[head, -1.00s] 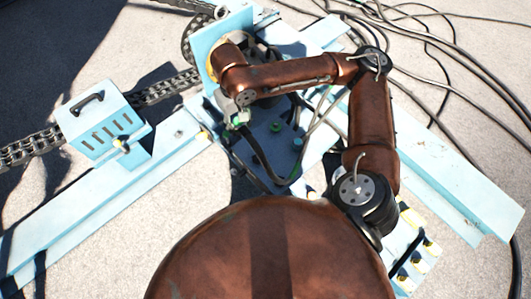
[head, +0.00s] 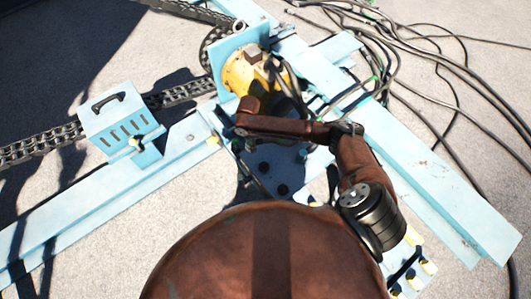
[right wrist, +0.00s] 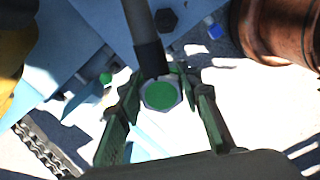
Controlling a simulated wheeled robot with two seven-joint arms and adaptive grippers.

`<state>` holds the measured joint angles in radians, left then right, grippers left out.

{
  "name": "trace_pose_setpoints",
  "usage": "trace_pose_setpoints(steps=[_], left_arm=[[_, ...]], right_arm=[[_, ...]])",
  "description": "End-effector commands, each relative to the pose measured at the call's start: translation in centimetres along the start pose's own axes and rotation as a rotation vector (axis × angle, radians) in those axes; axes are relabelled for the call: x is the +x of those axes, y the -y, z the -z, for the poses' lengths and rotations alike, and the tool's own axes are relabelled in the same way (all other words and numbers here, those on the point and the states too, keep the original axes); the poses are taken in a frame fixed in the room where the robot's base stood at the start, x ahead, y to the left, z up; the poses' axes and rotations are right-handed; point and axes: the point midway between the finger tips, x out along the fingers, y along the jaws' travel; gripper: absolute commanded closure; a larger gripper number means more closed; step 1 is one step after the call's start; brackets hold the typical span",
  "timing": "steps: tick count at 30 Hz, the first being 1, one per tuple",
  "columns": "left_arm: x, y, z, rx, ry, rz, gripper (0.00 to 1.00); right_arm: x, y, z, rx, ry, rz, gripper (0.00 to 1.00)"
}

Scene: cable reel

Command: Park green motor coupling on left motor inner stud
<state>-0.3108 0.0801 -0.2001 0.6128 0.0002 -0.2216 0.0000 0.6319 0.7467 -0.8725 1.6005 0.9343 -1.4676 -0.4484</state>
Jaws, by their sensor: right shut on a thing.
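In the right wrist view, my right gripper (right wrist: 160,105) is shut on the green motor coupling (right wrist: 160,95), a pale hex body with a green round face. A dark cable with a black sleeve runs up from it. A small green stud or cap (right wrist: 105,77) shows to its left, apart from it. In the head view my right arm reaches over the light-blue plate (head: 250,183) beside the yellow motor (head: 240,75). The right gripper is mostly hidden below the arm there. I cannot tell which stud is the left motor inner stud. My left gripper is out of view.
Dark studs (head: 282,190) stand on the plate near my arm, and a blue-capped one (right wrist: 214,31) shows in the wrist view. A light-blue box with a handle (head: 118,117) and a chain (head: 45,146) lie left. Loose black cables (head: 440,60) cover the upper right.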

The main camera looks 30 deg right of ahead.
Motion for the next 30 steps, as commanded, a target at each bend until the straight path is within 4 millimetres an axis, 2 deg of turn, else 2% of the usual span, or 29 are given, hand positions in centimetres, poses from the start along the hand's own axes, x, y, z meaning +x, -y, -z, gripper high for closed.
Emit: trace_pose_setpoints(steps=[1,3,6,9,14,20,30], left_arm=[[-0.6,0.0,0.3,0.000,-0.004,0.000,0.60],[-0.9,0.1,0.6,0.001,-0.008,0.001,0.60],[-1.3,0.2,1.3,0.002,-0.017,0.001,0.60],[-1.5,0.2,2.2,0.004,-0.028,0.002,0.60],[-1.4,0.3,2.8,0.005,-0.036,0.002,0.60],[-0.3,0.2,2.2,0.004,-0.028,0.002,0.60],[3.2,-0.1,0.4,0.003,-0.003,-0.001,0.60]], right_arm=[[1.7,0.5,-1.1,-0.064,0.001,0.006,0.96],[3.8,0.9,-2.3,-0.162,0.000,0.003,0.96],[6.1,1.6,-3.7,-0.276,-0.001,0.002,0.96],[7.6,2.0,-4.7,-0.354,-0.001,-0.001,0.96],[8.7,2.4,-5.1,-0.404,-0.003,-0.003,0.96],[9.8,2.4,-5.2,-0.406,-0.002,-0.002,0.96],[13.5,2.4,-5.2,-0.405,-0.002,-0.001,0.96]])
